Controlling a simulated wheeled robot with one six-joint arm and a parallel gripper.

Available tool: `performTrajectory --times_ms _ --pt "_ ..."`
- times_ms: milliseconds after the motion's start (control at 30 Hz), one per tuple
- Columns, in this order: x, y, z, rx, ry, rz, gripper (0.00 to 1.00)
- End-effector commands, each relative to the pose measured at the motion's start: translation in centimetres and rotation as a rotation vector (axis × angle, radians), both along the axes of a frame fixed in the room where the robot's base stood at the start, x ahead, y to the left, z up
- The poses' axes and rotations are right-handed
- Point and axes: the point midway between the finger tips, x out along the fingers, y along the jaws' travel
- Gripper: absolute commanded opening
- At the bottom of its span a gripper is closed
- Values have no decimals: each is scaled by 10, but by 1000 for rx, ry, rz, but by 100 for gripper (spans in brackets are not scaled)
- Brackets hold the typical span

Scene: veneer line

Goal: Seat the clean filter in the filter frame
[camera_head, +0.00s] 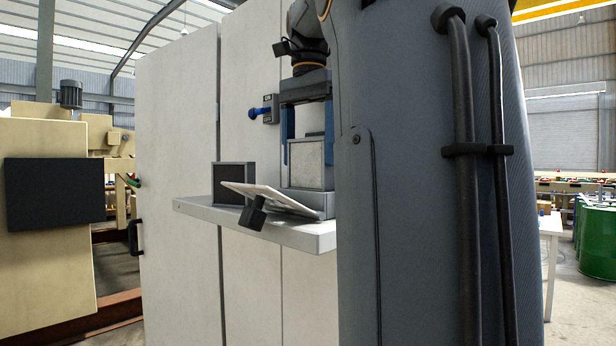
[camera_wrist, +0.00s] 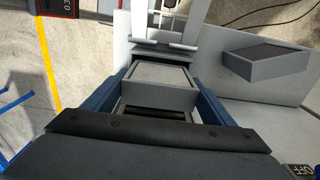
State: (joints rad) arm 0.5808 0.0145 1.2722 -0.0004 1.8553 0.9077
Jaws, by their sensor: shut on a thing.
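My gripper (camera_head: 308,150) points down over the shelf, its two blue fingers on either side of a pale grey, box-like filter (camera_head: 304,166). The wrist view also shows this filter (camera_wrist: 158,74) between the fingers, with its light face up toward the camera. It looks like the clean one. Directly below it, a grey base that looks like the filter frame (camera_head: 304,198) rests on the shelf. The filter's lower edge meets the base in the picture; I cannot tell whether it is inside or just above. My arm column hides the right side.
A dark-faced, grey-rimmed filter (camera_head: 231,182) stands on the shelf (camera_head: 290,236) to the left; it also shows in the wrist view (camera_wrist: 264,62). A blue-handled switch (camera_head: 262,110) is on the cabinet behind.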

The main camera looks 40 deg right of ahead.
Motion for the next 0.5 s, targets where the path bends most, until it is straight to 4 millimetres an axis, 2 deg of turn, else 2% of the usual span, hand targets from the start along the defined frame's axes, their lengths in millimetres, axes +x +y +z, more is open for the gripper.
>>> performTrajectory --times_ms 333,500 --pt "-2 -1 -37 0 0 -4 51" --pt "-1 -1 -43 0 -1 -4 51"
